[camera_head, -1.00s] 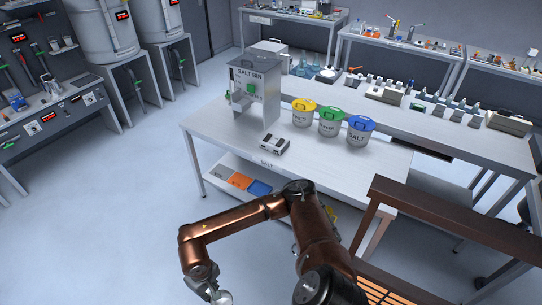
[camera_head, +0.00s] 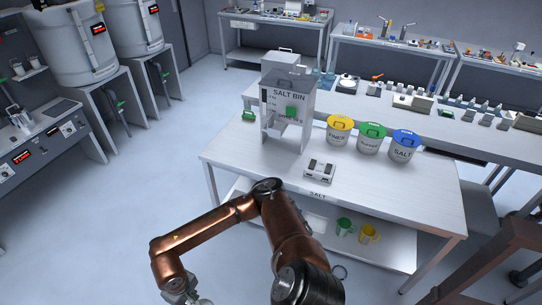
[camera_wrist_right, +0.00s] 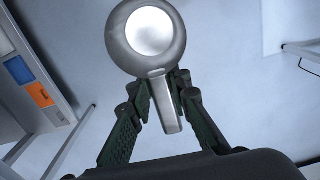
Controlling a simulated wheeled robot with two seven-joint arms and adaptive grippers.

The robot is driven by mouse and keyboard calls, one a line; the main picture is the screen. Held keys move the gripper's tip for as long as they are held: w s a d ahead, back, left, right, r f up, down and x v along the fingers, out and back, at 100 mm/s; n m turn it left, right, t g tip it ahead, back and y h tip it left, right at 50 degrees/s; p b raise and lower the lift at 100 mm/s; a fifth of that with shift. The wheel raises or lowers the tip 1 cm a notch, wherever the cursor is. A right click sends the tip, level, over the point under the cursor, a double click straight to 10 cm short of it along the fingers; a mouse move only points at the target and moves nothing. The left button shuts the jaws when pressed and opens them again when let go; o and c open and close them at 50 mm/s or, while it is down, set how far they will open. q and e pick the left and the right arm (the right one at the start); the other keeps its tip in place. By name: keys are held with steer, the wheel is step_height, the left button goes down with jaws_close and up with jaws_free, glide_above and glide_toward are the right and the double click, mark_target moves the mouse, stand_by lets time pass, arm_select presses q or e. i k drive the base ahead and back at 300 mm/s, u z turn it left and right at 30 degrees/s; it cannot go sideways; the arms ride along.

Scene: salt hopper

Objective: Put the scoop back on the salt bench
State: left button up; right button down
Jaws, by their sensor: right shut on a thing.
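The metal scoop (camera_wrist_right: 113,38) has a round bowl and a short handle. My right gripper (camera_wrist_right: 166,98) is shut on the handle, with a dark green finger on each side. The bowl looks bright white inside; I cannot tell salt from shine. In the head view the scoop (camera_head: 203,301) shows only at the bottom edge, beside my right gripper (camera_head: 182,291), low in front of the bench. The salt bench (camera_head: 249,158) is a pale table labelled SALT, with the scoop apart from it. My left gripper is out of view.
On the bench stand the grey salt bin (camera_head: 288,82), a small white device (camera_head: 319,171) and yellow-, green- and blue-lidded buckets (camera_head: 404,146). Green (camera_head: 345,226) and yellow (camera_head: 369,234) jugs sit on the shelf below. The bench's front left top is clear. A brown frame (camera_head: 500,255) stands right.

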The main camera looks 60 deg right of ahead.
mark_target(352, 168)
steer(key=z, duration=0.45)
steer(key=i, duration=0.8)
steer(key=z, duration=2.35)
steer(key=i, duration=2.15)
